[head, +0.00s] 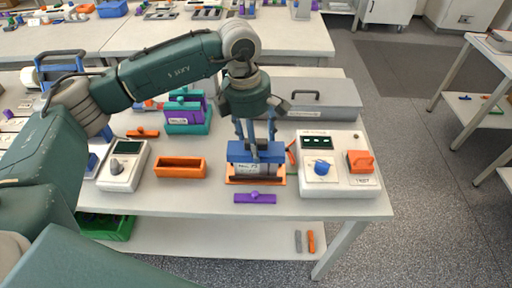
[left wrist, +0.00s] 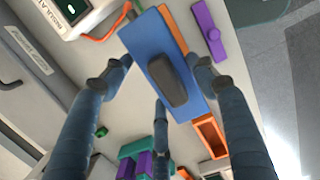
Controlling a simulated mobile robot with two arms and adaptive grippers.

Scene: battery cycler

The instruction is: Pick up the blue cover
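The blue cover (head: 246,147) sits on top of a grey labelled block (head: 250,170), which stands in an orange tray (head: 250,182) near the table's front edge. In the left wrist view the blue cover (left wrist: 150,43) is a flat plate with a dark raised handle (left wrist: 168,80). My left gripper (head: 256,138) points down over the cover. Its fingers (left wrist: 158,75) are spread, on either side of the handle, with a gap visible between them and it. The third finger is near the cover's edge. Contact with the plate cannot be told. My right gripper is in neither view.
A white tester (head: 337,190) with a blue knob stands close on the right. An empty orange tray (head: 181,168) and a white meter (head: 123,178) stand left. A purple cover (head: 255,198) lies in front. A grey case (head: 325,98) and teal-purple blocks (head: 187,113) stand behind.

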